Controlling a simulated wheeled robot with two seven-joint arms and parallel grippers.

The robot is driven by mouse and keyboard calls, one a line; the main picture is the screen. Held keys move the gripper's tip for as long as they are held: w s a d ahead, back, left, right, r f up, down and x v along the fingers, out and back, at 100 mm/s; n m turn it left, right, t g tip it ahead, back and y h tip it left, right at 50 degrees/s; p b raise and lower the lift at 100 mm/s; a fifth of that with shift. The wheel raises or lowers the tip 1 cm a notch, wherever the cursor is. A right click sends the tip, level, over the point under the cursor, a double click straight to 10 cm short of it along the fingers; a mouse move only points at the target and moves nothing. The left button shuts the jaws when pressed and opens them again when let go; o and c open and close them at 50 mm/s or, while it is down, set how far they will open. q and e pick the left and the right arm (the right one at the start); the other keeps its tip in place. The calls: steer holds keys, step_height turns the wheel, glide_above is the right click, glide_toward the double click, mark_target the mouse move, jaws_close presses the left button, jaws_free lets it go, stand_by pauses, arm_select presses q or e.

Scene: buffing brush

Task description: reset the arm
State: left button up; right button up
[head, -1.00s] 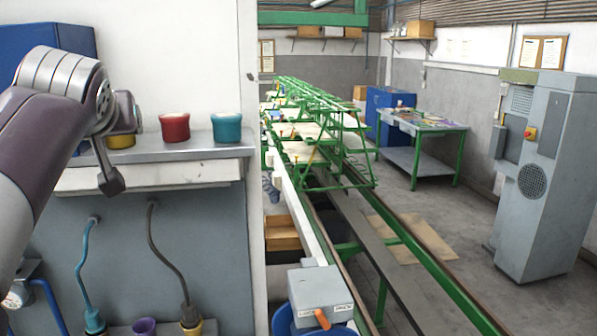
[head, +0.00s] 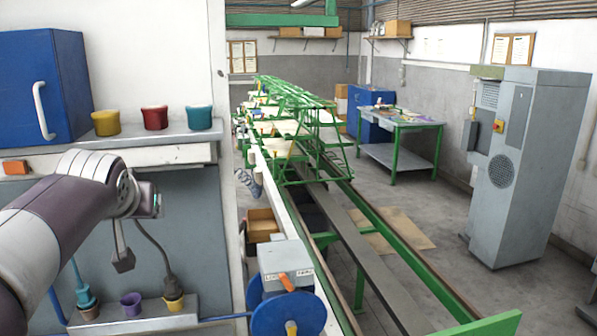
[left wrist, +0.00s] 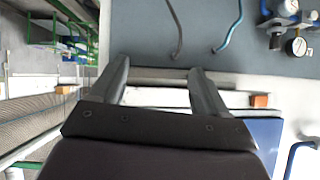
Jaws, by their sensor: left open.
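My left arm comes in from the left in the head view, in front of the grey wall panel. My left gripper (head: 123,260) is below the shelf, with a dark finger pointing down. In the left wrist view its two fingers (left wrist: 160,72) are spread apart with nothing between them. That view appears upside down, with the shelf edge behind the fingers. My right gripper is not in view.
Yellow (head: 106,123), red (head: 154,118) and teal (head: 199,118) cups stand on the shelf (head: 190,136) beside a blue cabinet (head: 65,85). Hoses and a purple cup (head: 131,304) are below. A green-framed conveyor (head: 400,262) runs back; a grey machine (head: 520,170) stands right.

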arm_select(q)
steer(key=s+d+f+m+g+h, duration=0.1)
steer(key=s+d+f+g, duration=0.15)
steer(key=f, duration=0.55)
steer(key=s+d+f+g+h+b, duration=0.1)
steer(key=s+f, duration=0.2)
steer(key=f, duration=0.6)
steer(key=s+d+f+m+g+h, duration=0.1)
steer(key=s+d+f+g, duration=0.15)
steer(key=f, duration=0.55)
steer(key=s+d+f+g, duration=0.2)
steer(key=s+f+g, duration=0.1)
steer(key=s+f, duration=0.8)
steer(key=shift+s+d+b, duration=0.25)
steer(key=shift+s+b, duration=0.05)
steer(key=shift+s, duration=0.25)
